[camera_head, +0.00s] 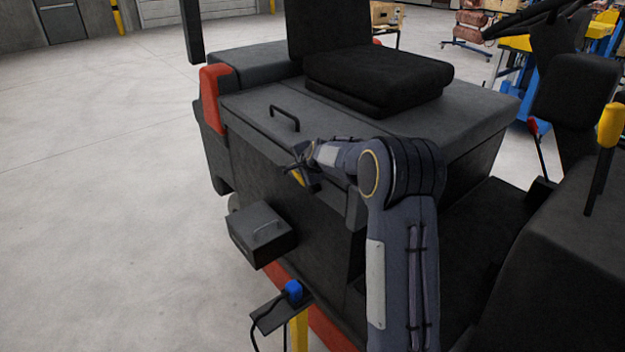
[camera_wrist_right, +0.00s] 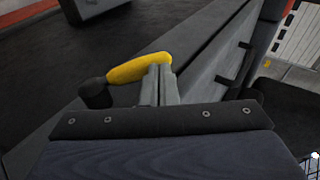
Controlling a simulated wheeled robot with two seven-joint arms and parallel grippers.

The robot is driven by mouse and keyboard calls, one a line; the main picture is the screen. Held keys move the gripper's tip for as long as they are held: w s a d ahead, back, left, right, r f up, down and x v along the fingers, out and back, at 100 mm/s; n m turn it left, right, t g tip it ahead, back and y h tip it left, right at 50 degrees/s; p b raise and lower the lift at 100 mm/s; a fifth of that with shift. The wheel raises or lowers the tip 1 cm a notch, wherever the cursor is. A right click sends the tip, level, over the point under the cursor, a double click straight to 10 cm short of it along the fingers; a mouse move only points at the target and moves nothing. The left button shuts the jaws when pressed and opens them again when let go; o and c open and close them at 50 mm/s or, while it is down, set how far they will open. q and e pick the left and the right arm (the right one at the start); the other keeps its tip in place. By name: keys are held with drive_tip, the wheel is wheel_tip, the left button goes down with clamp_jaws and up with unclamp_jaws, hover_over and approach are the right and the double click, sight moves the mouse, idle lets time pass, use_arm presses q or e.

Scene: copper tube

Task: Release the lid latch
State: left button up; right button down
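The lid latch (camera_head: 298,177) is a small yellow lever on the upper side of the dark vehicle body, just below the lid (camera_head: 330,120). In the right wrist view the yellow latch (camera_wrist_right: 133,69) has a black pivot end at the left. My right gripper (camera_head: 303,166) is at the latch. In the right wrist view its two grey fingers (camera_wrist_right: 158,72) are close together, with their tips against the right end of the yellow lever. I see no clear gap holding the lever. The lid looks down. My left gripper is not in view.
A black handle (camera_head: 285,117) stands on the lid and a black seat (camera_head: 375,75) sits on it. A dark box (camera_head: 260,235) with a handle juts from the body below. A blue plug (camera_head: 292,290) is on a yellow post's shelf. Open floor lies left.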

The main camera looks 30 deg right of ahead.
drive_tip(key=shift+a+b+x, duration=0.25)
drive_tip(key=shift+b+x, duration=0.1)
drive_tip(key=shift+x, duration=0.6)
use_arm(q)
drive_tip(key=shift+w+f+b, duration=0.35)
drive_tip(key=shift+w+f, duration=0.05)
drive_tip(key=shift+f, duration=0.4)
use_arm(e)
drive_tip(key=shift+w+f, duration=0.6)
drive_tip(key=shift+f, duration=0.15)
drive_tip(key=shift+r, duration=0.35)
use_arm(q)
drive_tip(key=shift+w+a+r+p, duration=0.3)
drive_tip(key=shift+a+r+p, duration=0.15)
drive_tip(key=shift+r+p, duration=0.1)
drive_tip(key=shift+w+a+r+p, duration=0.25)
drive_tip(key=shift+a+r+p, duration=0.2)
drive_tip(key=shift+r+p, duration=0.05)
use_arm(e)
wheel_tip(320, 180, up, 13)
drive_tip(key=a, duration=0.2)
drive_tip(key=shift+a, duration=0.35)
drive_tip(key=shift+s, duration=0.1)
